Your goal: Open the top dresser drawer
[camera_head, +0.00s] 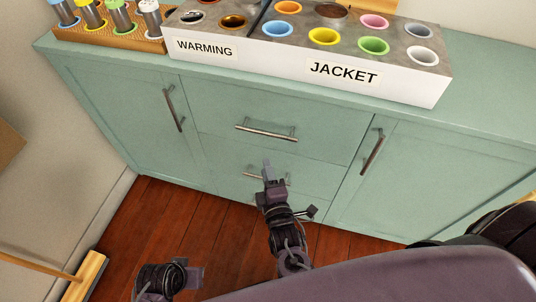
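The teal dresser (110,85) stands in front of me. Its top drawer (215,115) is in the middle column and looks closed, flush with the front. The drawer has a horizontal metal bar handle (266,131). My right gripper (267,170) is below this handle in the picture, apart from it, and overlaps the lower drawer's handle (252,175). Its finger gap does not show clearly. My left gripper (190,277) is low at the left, over the floor and away from the dresser. Its fingers are not clear either.
Doors with upright handles (173,108) and (373,152) flank the drawers. On top stand a white box labelled JACKET (400,92), a WARMING box (205,58) and a wooden rack (125,42). A wooden object (85,275) lies at the lower left. Wooden floor (165,205) is clear before the dresser.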

